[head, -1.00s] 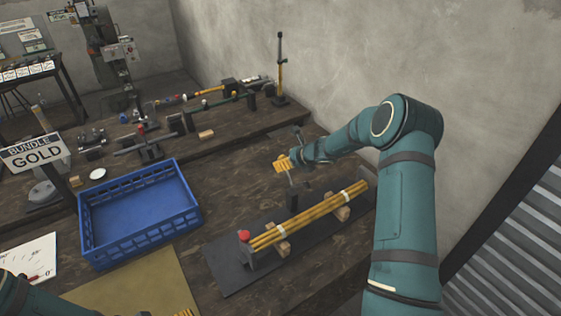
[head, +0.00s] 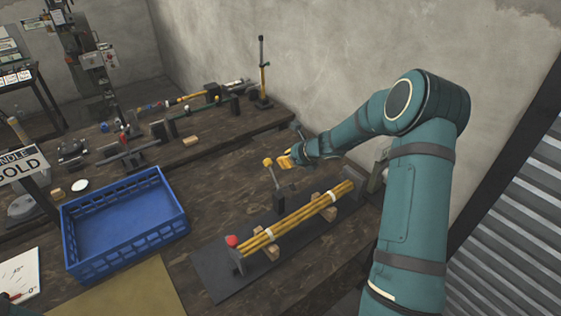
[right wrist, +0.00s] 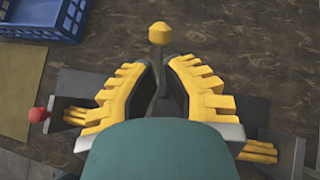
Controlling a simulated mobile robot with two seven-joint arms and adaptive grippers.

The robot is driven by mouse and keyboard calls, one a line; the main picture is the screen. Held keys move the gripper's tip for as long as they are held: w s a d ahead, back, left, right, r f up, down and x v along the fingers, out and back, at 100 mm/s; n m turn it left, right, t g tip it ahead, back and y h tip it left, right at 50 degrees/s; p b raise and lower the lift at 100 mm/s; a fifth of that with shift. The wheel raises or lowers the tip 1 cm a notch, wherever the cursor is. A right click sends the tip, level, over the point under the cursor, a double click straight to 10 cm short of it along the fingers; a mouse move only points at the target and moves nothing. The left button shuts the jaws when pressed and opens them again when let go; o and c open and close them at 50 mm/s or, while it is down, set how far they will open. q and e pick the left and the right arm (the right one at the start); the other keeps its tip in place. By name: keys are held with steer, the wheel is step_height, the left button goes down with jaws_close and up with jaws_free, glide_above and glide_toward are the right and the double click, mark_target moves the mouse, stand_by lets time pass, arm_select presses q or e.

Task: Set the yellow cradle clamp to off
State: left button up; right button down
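The yellow cradle clamp lever, with a round yellow knob (head: 267,161), rises from a dark block (head: 284,198) behind the cradle and leans up to the left in the head view. Its knob (right wrist: 158,33) also shows at the top of the right wrist view. My right gripper (head: 287,159), with yellow ridged fingers, is just right of the knob in the head view, with a visible space between. In the right wrist view, the fingers (right wrist: 160,65) stand apart, with the lever's stem seen in the gap. Contact with the stem cannot be told. My left gripper is out of view.
Yellow rods (head: 300,218) lie bundled on the cradle, with a red knob (head: 232,241) at its left end. A blue crate (head: 125,222) stands left, beside a sign (head: 22,166). More fixtures line the bench's back. Bare wood lies between the crate and the lever.

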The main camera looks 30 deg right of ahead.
steer(key=g, duration=0.2)
glide_toward(269, 166)
steer(key=shift+m+h, duration=0.3)
steer(key=x, duration=0.6)
steer(key=shift+s+a+f, duration=0.1)
steer(key=shift+s, duration=0.15)
steer(key=shift+w+a+f+p, duration=0.15)
steer(key=shift+w+f+p, duration=0.15)
steer(key=shift+w+f, duration=0.15)
steer(key=shift+w, duration=0.1)
